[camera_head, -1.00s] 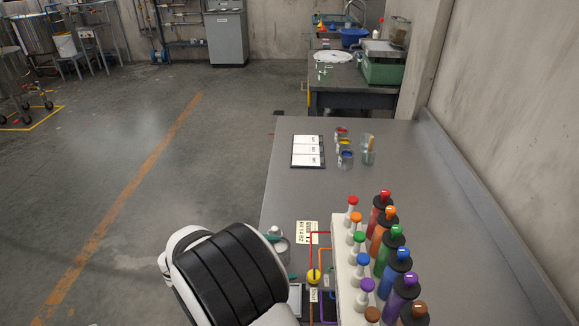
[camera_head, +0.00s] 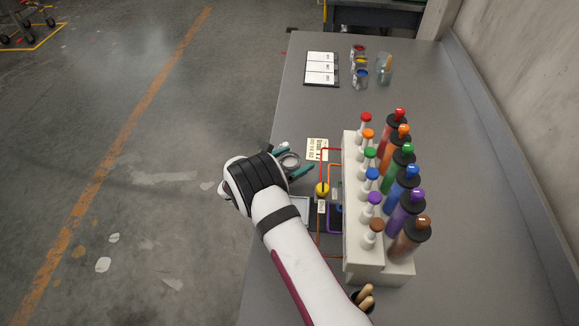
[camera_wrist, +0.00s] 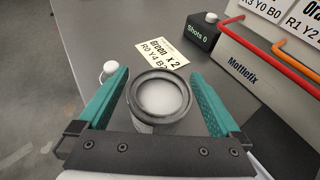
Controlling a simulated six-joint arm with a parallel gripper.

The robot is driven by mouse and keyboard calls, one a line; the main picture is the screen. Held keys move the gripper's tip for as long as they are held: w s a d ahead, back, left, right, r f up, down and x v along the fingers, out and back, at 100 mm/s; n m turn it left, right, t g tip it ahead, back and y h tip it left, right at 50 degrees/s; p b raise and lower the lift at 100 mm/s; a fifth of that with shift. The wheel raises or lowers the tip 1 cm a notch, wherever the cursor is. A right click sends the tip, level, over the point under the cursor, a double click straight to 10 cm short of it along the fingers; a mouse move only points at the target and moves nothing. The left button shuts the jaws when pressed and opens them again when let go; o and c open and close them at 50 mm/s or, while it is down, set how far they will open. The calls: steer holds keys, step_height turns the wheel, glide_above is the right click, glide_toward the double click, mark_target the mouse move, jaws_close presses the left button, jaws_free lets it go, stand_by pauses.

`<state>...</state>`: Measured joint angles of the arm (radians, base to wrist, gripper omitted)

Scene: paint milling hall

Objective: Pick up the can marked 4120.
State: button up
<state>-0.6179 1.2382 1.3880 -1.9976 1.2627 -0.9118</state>
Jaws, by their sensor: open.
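Three small paint cans stand at the far end of the bench in the head view: one red (camera_head: 358,49), one yellow (camera_head: 360,63) and one blue (camera_head: 361,80). Their labels are too small to read, so I cannot tell which is marked 4120. My gripper (camera_head: 300,160) is at the bench's left edge, well short of these cans. Its teal jaws are open, with a round grey-rimmed cup (camera_wrist: 160,97) between them. The cup is pale inside, and I see gaps between its rim and the jaws in the wrist view. No number shows on it.
A white rack (camera_head: 356,243) with several coloured dispensers and bottles stands right of my arm. Beside my gripper lie a printed card (camera_wrist: 163,60) and a black "Shots 0" counter (camera_wrist: 204,35).

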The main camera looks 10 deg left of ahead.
steer(key=shift+w+d+f, duration=0.1)
steer(key=shift+w, duration=0.05)
steer(key=c, duration=1.5)
